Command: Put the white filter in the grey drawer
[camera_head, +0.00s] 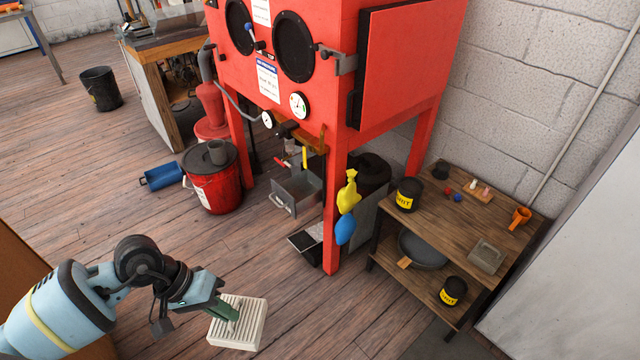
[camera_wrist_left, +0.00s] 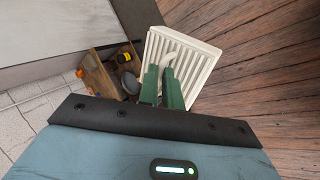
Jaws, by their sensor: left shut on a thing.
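The white filter (camera_head: 238,322) is a square, ribbed panel at the bottom of the head view. My left gripper (camera_head: 228,312) is shut on it and holds it in front of the wooden floor. The left wrist view also shows the filter (camera_wrist_left: 190,58) beyond the green fingers (camera_wrist_left: 162,85), which partly cover it. The grey drawer (camera_head: 297,191) is under the red cabinet, open at the top, with a handle on its front. It is up and to the right of the filter, apart from it. My right gripper is in neither view.
The red cabinet (camera_head: 395,70) stands on legs around the drawer. A red bucket (camera_head: 212,190) and a blue cylinder (camera_head: 161,176) are to the drawer's left. A wooden shelf (camera_head: 440,225) with yellow-labelled black tins is at the right. Floor between gripper and drawer is mostly clear.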

